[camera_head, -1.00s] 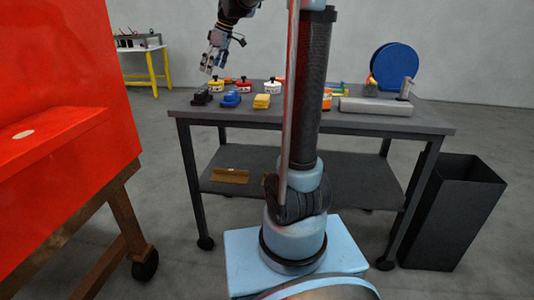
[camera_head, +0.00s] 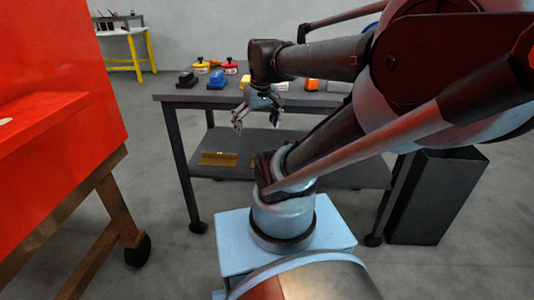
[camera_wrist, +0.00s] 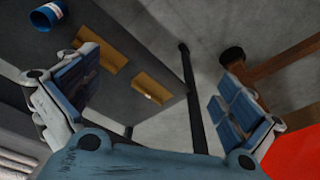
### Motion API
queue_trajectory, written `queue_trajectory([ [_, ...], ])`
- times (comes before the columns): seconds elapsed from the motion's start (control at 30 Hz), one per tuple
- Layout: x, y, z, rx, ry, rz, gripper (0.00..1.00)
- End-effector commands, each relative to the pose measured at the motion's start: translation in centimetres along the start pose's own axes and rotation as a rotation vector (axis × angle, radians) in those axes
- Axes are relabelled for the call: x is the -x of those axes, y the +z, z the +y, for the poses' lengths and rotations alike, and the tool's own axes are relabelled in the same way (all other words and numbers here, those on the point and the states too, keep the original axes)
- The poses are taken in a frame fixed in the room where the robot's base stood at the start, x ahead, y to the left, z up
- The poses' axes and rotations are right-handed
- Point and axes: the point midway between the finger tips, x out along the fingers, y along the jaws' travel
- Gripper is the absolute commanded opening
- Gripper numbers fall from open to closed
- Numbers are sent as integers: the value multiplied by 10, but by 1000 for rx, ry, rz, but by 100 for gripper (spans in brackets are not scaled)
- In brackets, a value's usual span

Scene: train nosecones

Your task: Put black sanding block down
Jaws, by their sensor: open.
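The black sanding block (camera_head: 187,79) rests on the tabletop (camera_head: 180,98) near its left end, beside a blue block (camera_head: 216,79). My gripper (camera_head: 255,116) is open and empty. It hangs in front of the table's front edge, to the right of the black block and below tabletop height, clear of it. In the wrist view, my gripper (camera_wrist: 155,95) shows its blue-padded fingers spread wide with nothing between them. The black block is not seen in the wrist view.
A yellow block (camera_head: 245,82) stands right of the blue one, partly behind my arm. Brown angled pieces (camera_head: 218,159) lie on the lower shelf (camera_head: 340,172). A blue can (camera_wrist: 48,14) shows in the wrist view. A red panel (camera_head: 50,110) stands left; a dark bin (camera_head: 437,195) stands right.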

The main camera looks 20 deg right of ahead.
Motion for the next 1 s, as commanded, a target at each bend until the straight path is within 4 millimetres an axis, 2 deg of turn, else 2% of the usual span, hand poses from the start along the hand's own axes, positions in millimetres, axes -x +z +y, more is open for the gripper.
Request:
queue_trajectory([
  [0.03, -12, 18, 2, -39, 12, -2, 100],
  [0.1, -26, 38, 5, -92, 29, -4, 100],
  [0.2, -43, 58, 7, -150, 48, -6, 100],
  [0.33, -55, 74, 9, -196, 63, -7, 100],
  [0.9, -58, 77, 10, -208, 66, -7, 100],
  [1.0, -64, 69, 12, -209, 65, -19, 100],
])
